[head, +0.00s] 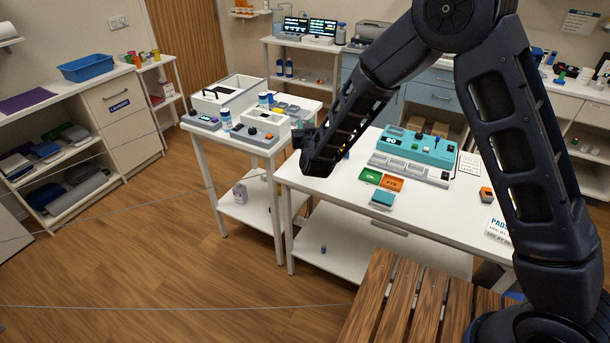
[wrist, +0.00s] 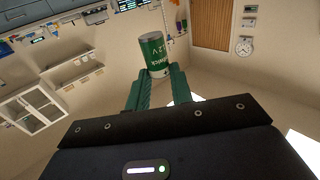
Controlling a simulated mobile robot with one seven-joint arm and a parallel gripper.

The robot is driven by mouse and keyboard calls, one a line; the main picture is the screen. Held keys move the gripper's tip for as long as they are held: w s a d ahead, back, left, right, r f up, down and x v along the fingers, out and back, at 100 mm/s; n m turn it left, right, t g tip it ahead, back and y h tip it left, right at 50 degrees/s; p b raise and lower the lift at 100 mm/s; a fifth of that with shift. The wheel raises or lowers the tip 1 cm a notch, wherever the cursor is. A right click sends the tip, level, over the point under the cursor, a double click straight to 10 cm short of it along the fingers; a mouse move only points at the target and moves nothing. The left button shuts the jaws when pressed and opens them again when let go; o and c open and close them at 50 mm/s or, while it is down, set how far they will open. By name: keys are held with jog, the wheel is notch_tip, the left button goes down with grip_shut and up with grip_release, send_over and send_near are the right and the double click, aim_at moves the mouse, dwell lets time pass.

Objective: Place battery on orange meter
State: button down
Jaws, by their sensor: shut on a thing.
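In the wrist view my gripper (wrist: 158,80) is shut on a green and silver battery (wrist: 153,55) marked "12V". The battery sticks out beyond the fingertips. In the head view my gripper (head: 300,140) is above the gap between the small left table and the white main table; the battery cannot be made out there. A small orange and grey device (head: 486,195), which may be the orange meter, sits on the right part of the main table, well apart from my gripper. Its details are too small to read.
The main table (head: 330,188) also bears a green tray (head: 370,176), an orange tray (head: 391,184), a small teal box (head: 382,199) and a large teal device (head: 420,148). The small left table (head: 205,137) is crowded with boxes and bottles. A wooden slatted surface (head: 400,305) is in front.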

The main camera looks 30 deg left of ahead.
notch_tip(320, 180, down, 19)
jog(key=shift+f, duration=0.15)
dwell(0.5)
jog(key=shift+f, duration=0.15)
jog(key=c, duration=1.2)
grip_release()
jog(key=shift+c, duration=0.2)
jog(key=v, duration=1)
jog(key=shift+s+d, duration=0.15)
jog(key=shift+s, duration=0.25)
